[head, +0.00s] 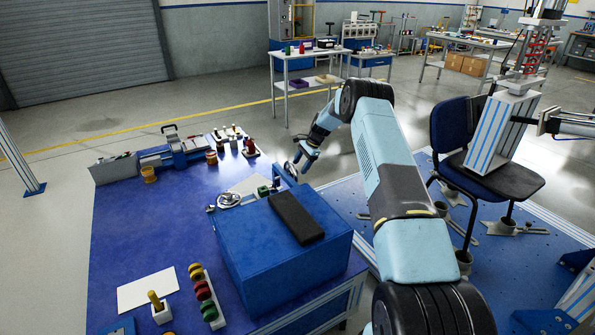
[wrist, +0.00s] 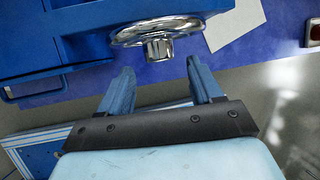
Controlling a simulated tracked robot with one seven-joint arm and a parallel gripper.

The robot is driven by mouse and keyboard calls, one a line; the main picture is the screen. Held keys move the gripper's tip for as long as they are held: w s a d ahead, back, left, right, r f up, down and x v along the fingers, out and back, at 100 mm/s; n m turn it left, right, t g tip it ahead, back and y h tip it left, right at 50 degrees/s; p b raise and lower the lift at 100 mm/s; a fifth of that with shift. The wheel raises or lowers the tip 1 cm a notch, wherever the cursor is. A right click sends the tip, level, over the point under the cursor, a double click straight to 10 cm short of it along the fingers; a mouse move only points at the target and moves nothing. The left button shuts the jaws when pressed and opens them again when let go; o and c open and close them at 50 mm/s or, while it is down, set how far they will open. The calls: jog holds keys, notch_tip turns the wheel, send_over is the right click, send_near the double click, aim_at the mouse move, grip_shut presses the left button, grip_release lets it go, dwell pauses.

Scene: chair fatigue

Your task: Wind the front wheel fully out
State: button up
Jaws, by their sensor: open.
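A chrome handwheel (wrist: 155,30) with a short round hub facing my gripper shows at the top of the wrist view, against a blue machine body. My gripper (wrist: 158,75) is open and empty, its two blue fingers spread below the hub, apart from it as far as I can see. In the head view my gripper (head: 298,163) is beyond the large blue box (head: 270,250), beside a small metal wheel that it partly hides. Another shiny wheel (head: 229,200) stands at the box's far left corner. I cannot tell which of these is the front wheel.
A black pad (head: 297,217) lies on the blue box. The blue table holds a small vise-like machine (head: 185,147), coloured discs on a rack (head: 205,295) and white sheets (head: 148,289). A chair (head: 480,150) under a test rig stands to the right. The table's middle left is clear.

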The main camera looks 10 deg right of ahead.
jog(key=shift+x, duration=1.7)
jog(key=shift+c, duration=0.2)
